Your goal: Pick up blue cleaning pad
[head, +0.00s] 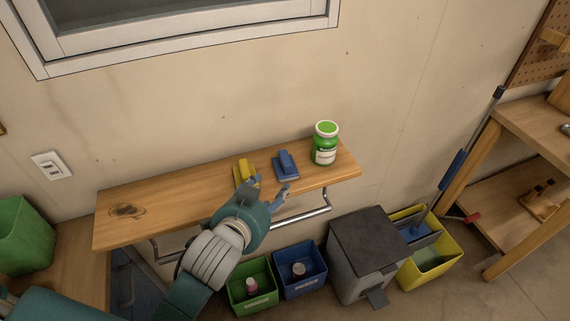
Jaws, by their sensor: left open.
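A blue cleaning pad (286,161) with a raised handle lies on the wooden wall shelf (180,203), between a yellow pad and a green jar. My left gripper (270,188) is open at the shelf's front edge, just below and in front of the pads. One finger is close to the near side of the blue pad, and the other overlaps the front of the yellow pad. Nothing shows between the fingers. I cannot tell whether a finger touches either pad. My right gripper is not in view.
A yellow pad (241,170) lies left of the blue one, and a green jar (325,144) stands right of it. A metal rail (309,214) runs under the shelf. Green (249,291) and blue (302,279) bins and a grey bin (362,262) stand below. The shelf's left part is clear.

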